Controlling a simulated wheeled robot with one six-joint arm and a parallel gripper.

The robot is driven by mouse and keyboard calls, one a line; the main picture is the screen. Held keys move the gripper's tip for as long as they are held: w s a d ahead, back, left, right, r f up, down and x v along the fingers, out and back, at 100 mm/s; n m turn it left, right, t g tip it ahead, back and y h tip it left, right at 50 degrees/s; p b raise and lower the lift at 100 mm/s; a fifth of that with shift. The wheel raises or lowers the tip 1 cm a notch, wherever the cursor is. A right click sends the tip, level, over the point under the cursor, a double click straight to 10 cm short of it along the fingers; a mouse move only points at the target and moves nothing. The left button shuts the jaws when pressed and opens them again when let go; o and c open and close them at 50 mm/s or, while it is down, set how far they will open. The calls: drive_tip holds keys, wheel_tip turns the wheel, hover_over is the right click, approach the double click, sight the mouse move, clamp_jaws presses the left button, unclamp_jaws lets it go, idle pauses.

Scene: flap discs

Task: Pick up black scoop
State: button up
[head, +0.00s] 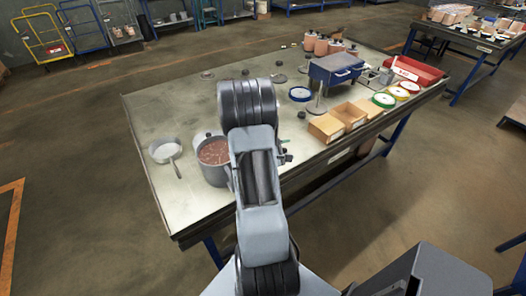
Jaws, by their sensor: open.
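I cannot make out a black scoop for certain in the head view. A shallow round grey pan-like thing (166,151) with a pale inside and a short handle lies at the left of the table, its handle toward the near edge. A grey pot (214,172) with brown contents stands to its right, partly behind my arm. A small dark part shows just right of my arm, and I cannot tell what it is. My arm rises across the middle and hides part of the table. My gripper is not seen, being hidden behind the arm.
The table (160,112) has clear room at its left and far left. A blue box (335,69), cardboard bins (326,128), a red tray (416,71), several coloured discs (384,100) and copper-coloured containers (321,46) crowd the right half. Small dark pieces lie scattered behind my arm.

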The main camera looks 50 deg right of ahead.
clamp_jaws()
idle(0.4)
wheel_tip(320, 180, up, 10)
drive_tip(key=p, duration=0.1)
idle(0.6)
